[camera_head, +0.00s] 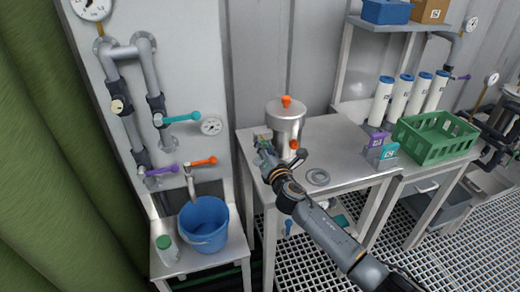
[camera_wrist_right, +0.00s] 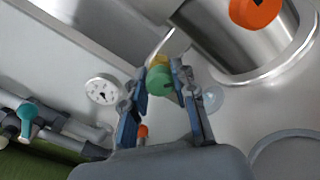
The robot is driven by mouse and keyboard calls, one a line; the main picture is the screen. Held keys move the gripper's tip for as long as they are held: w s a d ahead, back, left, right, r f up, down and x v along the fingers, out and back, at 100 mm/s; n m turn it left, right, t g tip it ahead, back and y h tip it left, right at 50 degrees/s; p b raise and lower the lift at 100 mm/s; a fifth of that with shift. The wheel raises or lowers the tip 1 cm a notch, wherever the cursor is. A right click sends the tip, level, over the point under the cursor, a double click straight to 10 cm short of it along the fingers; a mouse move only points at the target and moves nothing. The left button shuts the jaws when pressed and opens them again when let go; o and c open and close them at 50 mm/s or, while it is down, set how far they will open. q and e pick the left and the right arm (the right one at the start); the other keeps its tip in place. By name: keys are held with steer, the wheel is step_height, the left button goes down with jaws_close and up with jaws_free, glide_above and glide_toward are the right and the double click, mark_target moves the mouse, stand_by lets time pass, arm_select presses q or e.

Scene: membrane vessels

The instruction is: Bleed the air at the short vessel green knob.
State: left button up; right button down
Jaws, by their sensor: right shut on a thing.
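A short steel vessel (camera_head: 286,118) with an orange knob (camera_head: 286,101) on top stands upright on the steel table (camera_head: 335,140). Its lower wall also shows in the right wrist view (camera_wrist_right: 225,35) at the upper right. The green knob (camera_wrist_right: 160,82) sits beside the vessel, with a yellow part (camera_wrist_right: 158,60) just behind it. My right gripper (camera_wrist_right: 161,78) has its blue-padded fingers on either side of the green knob and is shut on it. In the head view my right gripper (camera_head: 261,143) is left of the vessel and largely hides the knob. My left gripper is not in view.
An orange handle (camera_head: 294,144) is low on the vessel's front, close to my right arm. A grey ring (camera_head: 318,177) lies on the table. Left are wall pipes with a teal lever (camera_head: 182,118) and a blue bucket (camera_head: 204,225). A green crate (camera_head: 436,138) stands right.

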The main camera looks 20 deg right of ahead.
steer(key=m+b, duration=0.1)
steer(key=m, duration=0.5)
steer(key=shift+f+m, duration=0.15)
steer(key=shift+m, duration=0.15)
steer(key=m, duration=0.5)
steer(key=c, duration=1)
jaws_free()
steer(key=s, duration=1.1)
steer(key=shift+s+d, duration=0.2)
steer(key=shift+s, duration=0.35)
steer(key=s+d+f+m+g+h, duration=0.25)
steer(key=s+f+m+g, duration=0.55)
steer(key=s+f+m, duration=0.6)
steer(key=s+a+f+m+g+y, duration=0.2)
steer(key=s+g, duration=0.5)
steer(key=s, duration=1.4)
step_height(320, 180, down, 26)
steer(key=s+d+f+g, duration=0.2)
steer(key=s+f, duration=1.4)
steer(key=s, duration=0.1)
steer(key=shift+s+d+f+n, duration=0.2)
steer(key=shift+s+d+n, duration=0.1)
steer(key=shift+d+n, duration=0.1)
